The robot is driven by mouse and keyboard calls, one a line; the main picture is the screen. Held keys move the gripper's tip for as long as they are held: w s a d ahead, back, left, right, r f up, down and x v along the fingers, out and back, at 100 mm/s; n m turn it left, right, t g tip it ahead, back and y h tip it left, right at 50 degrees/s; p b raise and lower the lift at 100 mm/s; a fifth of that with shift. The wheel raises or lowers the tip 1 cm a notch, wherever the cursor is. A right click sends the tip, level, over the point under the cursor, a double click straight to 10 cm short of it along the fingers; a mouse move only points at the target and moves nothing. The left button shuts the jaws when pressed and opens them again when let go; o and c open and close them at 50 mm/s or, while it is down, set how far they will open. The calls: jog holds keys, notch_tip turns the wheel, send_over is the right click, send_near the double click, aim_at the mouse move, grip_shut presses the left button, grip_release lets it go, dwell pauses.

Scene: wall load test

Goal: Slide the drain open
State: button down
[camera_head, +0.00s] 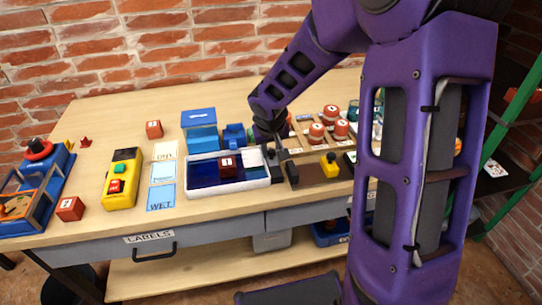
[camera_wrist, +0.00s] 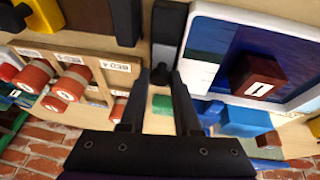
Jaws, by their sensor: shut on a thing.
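A white-rimmed tray (camera_head: 262,182) with a blue inside sits at the table's middle; it also shows at the upper right of the wrist view (camera_wrist: 203,50). A dark red block marked 1 (camera_head: 228,167) is inside it, seen also in the wrist view (camera_wrist: 256,76). Right beside the tray is a dark narrow drain slide (camera_head: 291,173), with a grey strip in the wrist view (camera_wrist: 168,27). My gripper (camera_wrist: 160,76) is at the end of this slide, its fingers shut on a small dark drain handle (camera_wrist: 160,74). The fingers partly hide the handle.
Right of the slide are a yellow piece (camera_head: 329,165) and a rack of several red-and-white cylinders (camera_head: 316,133). Left are blue label cards (camera_head: 161,198), a yellow box (camera_head: 121,180) and red blocks (camera_head: 70,209). A blue open box (camera_head: 199,126) stands behind the tray.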

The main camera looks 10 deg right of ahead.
aim_at(275, 164)
jog(key=shift+s+d+b, duration=0.1)
jog(key=shift+s+b, duration=0.2)
jog(key=shift+s, duration=1.55)
jog(key=c, duration=0.7)
grip_release()
jog(key=shift+r, duration=0.1)
notch_tip(275, 164, up, 7)
jog(key=p, duration=0.6)
